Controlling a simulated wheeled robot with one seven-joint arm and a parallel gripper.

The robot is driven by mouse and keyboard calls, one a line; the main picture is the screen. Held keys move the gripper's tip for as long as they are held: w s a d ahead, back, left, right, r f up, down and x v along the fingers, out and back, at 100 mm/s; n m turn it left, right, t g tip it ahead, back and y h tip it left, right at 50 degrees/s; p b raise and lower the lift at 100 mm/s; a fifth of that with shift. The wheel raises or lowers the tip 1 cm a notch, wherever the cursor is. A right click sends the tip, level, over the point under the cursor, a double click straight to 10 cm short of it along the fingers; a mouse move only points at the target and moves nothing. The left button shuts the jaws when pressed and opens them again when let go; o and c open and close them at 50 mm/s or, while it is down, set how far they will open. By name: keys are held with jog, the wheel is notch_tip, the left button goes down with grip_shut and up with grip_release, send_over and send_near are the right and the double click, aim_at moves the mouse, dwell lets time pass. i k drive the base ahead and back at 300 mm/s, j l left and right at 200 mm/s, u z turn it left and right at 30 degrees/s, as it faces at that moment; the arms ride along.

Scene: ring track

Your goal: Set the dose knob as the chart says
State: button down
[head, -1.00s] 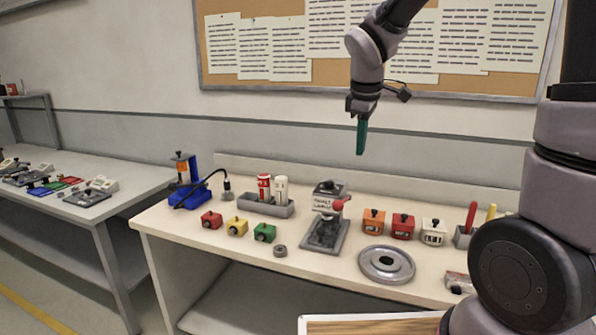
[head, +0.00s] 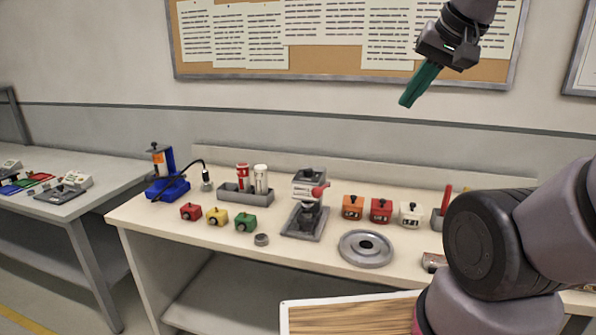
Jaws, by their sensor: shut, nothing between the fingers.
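My gripper (head: 408,99) is at the upper right of the head view, in front of the cork board. Its green fingers are shut and empty, pointing down and left, well above the bench. A grey machine with a red knob (head: 320,190) stands at the bench middle, with a small label on its front. A blue device (head: 168,188) with a black top knob and a cable stands at the left end. I cannot tell which knob is the dose knob. Several printed sheets (head: 262,38) hang on the cork board (head: 340,63); their text is too small to read.
Red, yellow and green blocks (head: 217,216) line the bench front left. A grey tray (head: 233,198) holds two canisters. A round grey plate (head: 366,250) and orange, red and white boxes (head: 381,211) stand right of the machine. A second table (head: 70,210) is at left. My arm hides the bench's right end.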

aim_at(307, 173)
jog(key=j+z, duration=0.1)
jog(key=j, duration=0.35)
jog(key=k+j+z, duration=0.1)
jog(key=j, duration=0.35)
jog(key=i+j, duration=0.25)
jog(key=j, duration=0.15)
jog(key=i+j, duration=0.3)
jog(key=j+u, duration=0.05)
jog(key=j, duration=0.05)
